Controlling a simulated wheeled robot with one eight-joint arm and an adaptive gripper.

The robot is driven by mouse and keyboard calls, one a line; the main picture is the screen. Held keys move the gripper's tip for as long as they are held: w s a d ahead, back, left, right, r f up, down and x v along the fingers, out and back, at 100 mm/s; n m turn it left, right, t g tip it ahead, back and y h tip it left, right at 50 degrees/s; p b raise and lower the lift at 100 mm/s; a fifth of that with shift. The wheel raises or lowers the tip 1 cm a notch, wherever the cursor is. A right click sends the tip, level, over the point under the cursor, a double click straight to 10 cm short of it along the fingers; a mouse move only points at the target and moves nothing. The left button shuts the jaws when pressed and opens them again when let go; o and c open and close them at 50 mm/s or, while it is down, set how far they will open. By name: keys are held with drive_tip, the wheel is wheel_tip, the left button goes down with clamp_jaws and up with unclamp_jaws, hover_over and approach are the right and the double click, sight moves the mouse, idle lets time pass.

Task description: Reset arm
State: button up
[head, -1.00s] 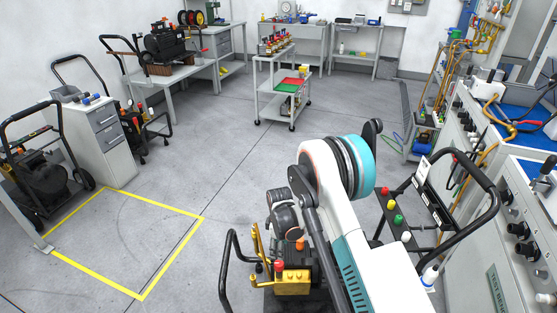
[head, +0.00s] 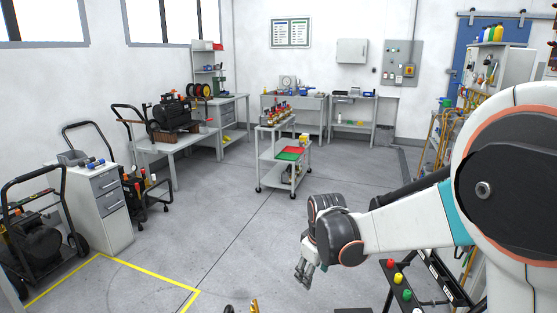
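My arm reaches in from the right side of the head view, its forearm roughly level and pointing left. My gripper (head: 303,274) hangs at the end of the wrist, fingers pointing down, over the floor in the lower middle. It is small and partly dark in this view, so I cannot tell whether the fingers are apart or together. I see no object in it. It is apart from the cart and the benches.
A grey cart (head: 278,164) with bottles and red and green trays stands beyond my gripper. A rack with coloured knobs (head: 403,281) is below my forearm. Pressure washers (head: 38,240) and a drawer cabinet (head: 112,205) stand at left. The floor (head: 210,235) between is clear.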

drive_tip(key=s+d+r+m+t, duration=0.2)
drive_tip(key=s+d+r+m, duration=0.3)
drive_tip(key=s+r, duration=0.75)
drive_tip(key=s+d+m+t, duration=0.2)
drive_tip(key=s+d+m, duration=0.2)
drive_tip(key=s, duration=1)
drive_tip(key=shift+d+f, duration=0.2)
drive_tip(key=shift+d, duration=0.55)
